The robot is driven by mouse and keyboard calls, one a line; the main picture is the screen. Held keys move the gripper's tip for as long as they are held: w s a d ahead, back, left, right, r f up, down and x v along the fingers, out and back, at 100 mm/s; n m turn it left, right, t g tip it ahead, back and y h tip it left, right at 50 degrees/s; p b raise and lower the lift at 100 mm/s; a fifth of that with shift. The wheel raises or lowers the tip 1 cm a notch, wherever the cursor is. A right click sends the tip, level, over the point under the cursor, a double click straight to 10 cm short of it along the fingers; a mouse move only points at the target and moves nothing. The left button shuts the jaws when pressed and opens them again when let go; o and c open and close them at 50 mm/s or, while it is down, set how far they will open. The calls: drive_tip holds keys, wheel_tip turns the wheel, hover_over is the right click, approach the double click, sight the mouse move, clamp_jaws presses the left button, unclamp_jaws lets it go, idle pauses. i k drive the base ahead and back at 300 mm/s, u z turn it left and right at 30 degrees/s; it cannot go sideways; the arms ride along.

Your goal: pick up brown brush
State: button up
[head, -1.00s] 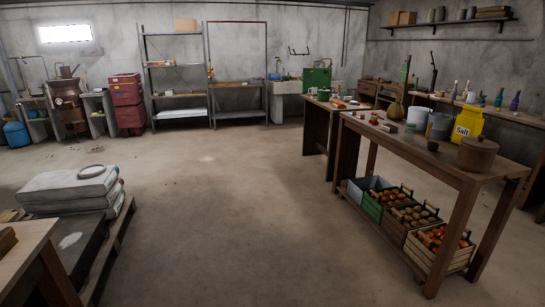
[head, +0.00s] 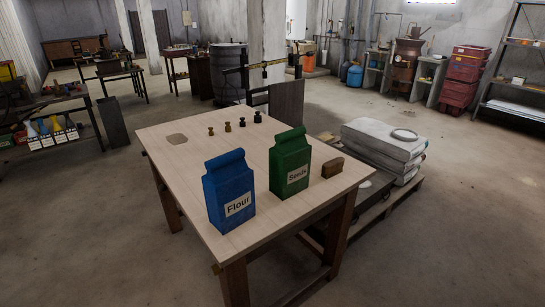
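A small brown block-shaped thing (head: 332,167), which looks like the brown brush, lies on the light wooden table (head: 190,205) near its right corner. It sits just right of the green Seeds bag (head: 290,165), apart from it. Bristles cannot be made out at this size. My gripper is not in view.
A blue Flour bag (head: 230,195) stands near the table's front edge. Several small dark weights (head: 242,122) and a flat grey-brown patch (head: 177,140) are farther back. White sacks (head: 380,145) on a pallet lie behind the table's right side. Floor at right is clear.

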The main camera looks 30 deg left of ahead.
sight(332, 168)
drive_tip(key=u, duration=0.5)
drive_tip(key=i, duration=1.9)
drive_tip(key=u, duration=0.25)
